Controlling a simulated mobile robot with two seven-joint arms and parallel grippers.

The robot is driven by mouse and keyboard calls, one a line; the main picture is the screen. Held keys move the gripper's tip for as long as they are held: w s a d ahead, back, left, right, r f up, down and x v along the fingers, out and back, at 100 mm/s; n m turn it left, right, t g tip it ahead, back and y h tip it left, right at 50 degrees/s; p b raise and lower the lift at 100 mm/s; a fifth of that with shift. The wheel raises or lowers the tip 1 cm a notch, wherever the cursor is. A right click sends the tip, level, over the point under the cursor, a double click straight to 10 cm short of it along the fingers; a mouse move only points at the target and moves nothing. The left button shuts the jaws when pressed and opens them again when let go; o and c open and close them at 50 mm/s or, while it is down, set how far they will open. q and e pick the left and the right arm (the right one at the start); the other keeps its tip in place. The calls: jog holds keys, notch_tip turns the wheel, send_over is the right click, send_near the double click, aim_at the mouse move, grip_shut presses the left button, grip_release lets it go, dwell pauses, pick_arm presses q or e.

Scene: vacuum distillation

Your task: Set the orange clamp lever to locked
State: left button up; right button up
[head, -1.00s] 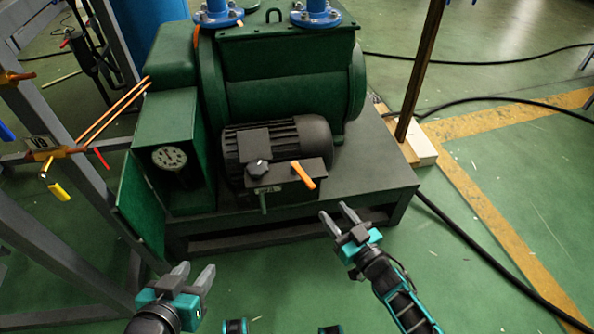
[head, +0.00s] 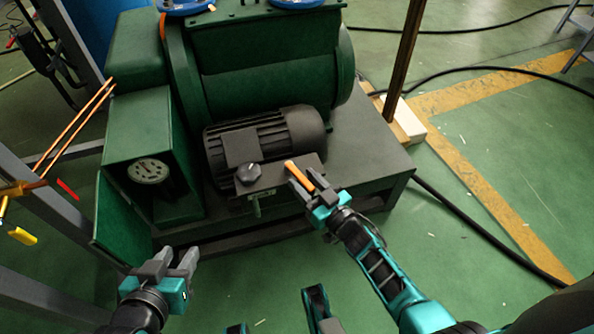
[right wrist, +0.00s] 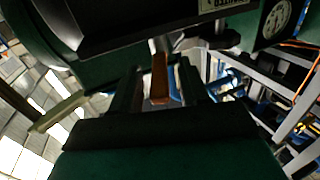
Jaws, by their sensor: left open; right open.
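The orange clamp lever (head: 299,176) sticks out from a dark plate (head: 270,182) at the front of the black motor. My right gripper (head: 307,186) is open at the lever, with its fingers reaching along it. In the right wrist view the orange lever (right wrist: 160,78) shows between the two open fingers; I cannot tell whether they touch it. My left gripper (head: 172,262) is open and empty, low at the left in front of the machine base.
A gauge (head: 149,171) and an open green door (head: 122,226) are at left. A brown post (head: 405,60) stands at right. Floor in front is clear.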

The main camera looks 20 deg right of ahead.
jog(key=shift+w+a, duration=0.15)
jog(key=shift+w, duration=0.25)
grip_shut()
dwell(0.5)
